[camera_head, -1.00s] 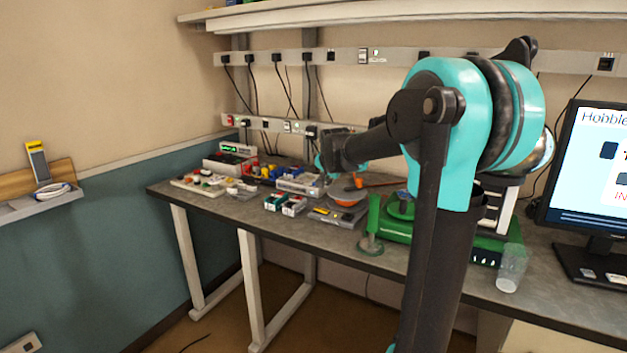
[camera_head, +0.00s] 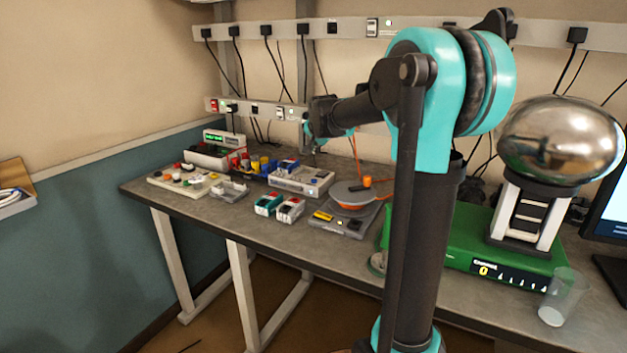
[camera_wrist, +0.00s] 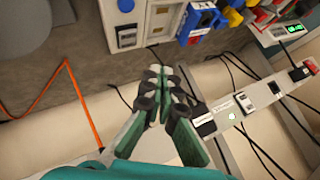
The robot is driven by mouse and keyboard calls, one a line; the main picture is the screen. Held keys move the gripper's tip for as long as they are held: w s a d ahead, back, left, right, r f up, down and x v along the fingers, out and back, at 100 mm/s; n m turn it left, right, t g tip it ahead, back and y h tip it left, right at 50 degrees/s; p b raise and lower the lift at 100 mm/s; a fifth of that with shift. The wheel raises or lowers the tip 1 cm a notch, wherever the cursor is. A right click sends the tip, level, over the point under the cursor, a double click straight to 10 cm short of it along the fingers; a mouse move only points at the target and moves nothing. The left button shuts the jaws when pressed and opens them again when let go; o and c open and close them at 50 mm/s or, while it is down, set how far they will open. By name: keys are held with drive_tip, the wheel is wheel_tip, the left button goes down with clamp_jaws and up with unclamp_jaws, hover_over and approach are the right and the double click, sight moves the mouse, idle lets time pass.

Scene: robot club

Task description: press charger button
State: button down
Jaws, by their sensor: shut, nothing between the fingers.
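My gripper (camera_head: 314,146) hangs over the back of the bench, above the light grey box (camera_head: 300,181). In the wrist view my gripper (camera_wrist: 160,78) has its fingers together with nothing between them. I cannot tell which of these is the charger, and no button is clearly made out.
A power strip (camera_wrist: 240,106) with plugs and cables runs near the fingers, along the wall. A grey disc with an orange part (camera_head: 352,196), small green-and-white boxes (camera_head: 268,204) and a clear cup (camera_head: 562,297) stand on the bench. A metal dome (camera_head: 562,139) stands right.

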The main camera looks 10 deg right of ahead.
sight(314, 181)
drive_tip(key=shift+f, duration=4.4)
drive_tip(key=shift+f, duration=0.2)
drive_tip(key=shift+f, duration=0.2)
drive_tip(key=shift+f, duration=0.4)
drive_tip(key=shift+r, duration=0.8)
drive_tip(key=shift+r, duration=2.5)
